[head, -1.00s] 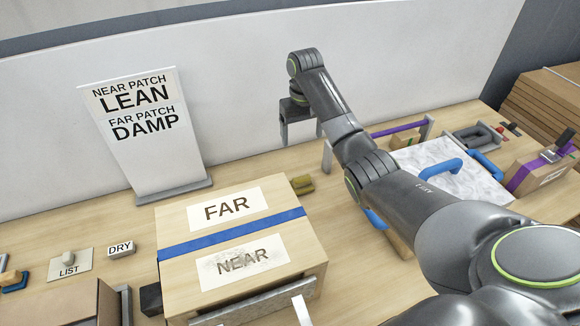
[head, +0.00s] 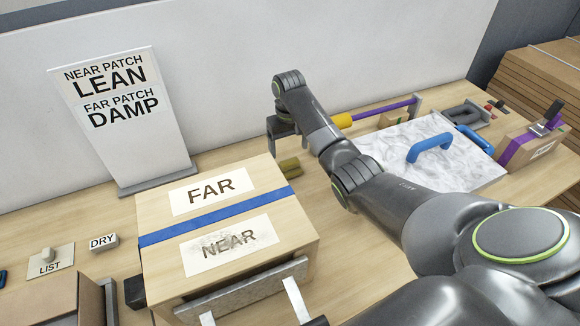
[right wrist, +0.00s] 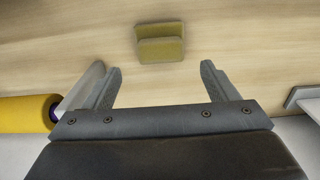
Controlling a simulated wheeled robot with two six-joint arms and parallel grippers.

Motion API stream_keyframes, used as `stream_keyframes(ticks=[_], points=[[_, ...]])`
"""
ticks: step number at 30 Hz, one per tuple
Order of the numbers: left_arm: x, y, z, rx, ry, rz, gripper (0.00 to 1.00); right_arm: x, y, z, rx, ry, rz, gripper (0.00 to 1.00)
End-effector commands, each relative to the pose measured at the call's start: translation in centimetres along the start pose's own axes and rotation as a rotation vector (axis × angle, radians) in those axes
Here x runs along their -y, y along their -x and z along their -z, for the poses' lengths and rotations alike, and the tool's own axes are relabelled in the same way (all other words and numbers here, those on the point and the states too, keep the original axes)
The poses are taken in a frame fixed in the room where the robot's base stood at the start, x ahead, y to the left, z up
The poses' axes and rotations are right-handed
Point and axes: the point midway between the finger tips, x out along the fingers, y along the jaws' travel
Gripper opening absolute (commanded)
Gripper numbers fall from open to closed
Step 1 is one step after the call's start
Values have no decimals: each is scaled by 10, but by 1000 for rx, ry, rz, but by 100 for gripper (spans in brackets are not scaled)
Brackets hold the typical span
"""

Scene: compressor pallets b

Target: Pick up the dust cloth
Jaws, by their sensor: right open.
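The dust cloth appears to be the small olive-yellow folded piece (head: 289,168) on the wooden table, just behind the right edge of the FAR/NEAR box. In the right wrist view the cloth (right wrist: 160,43) lies flat with a raised ridge across it. My right gripper (head: 283,148) is above the table close to the cloth. In the right wrist view my right gripper (right wrist: 161,70) is open and empty, with the cloth ahead of its fingertips, roughly centred between them and apart from them. My left gripper is not seen.
The wooden box (head: 310,235) marked FAR and NEAR stands left of the cloth. A sign board (head: 140,140) leans behind it. A yellow roller (right wrist: 25,113) lies left of my right gripper in the wrist view. A marbled slab (head: 400,150) with a blue handle is at right.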

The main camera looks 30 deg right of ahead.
Motion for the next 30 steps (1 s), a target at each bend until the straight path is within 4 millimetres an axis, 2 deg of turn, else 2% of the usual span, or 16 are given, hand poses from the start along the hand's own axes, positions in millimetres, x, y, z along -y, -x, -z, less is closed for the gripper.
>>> stream_keyframes(ticks=[5,9,13,23,30], points=[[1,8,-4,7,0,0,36,0,-12,-5,4,0,1,80],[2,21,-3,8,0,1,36,1,-31,-15,5,0,1,80],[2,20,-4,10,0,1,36,1,-49,-14,3,-1,0,80],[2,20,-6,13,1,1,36,1,-56,-14,0,0,0,80],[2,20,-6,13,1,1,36,1,-56,-14,0,0,0,50]])
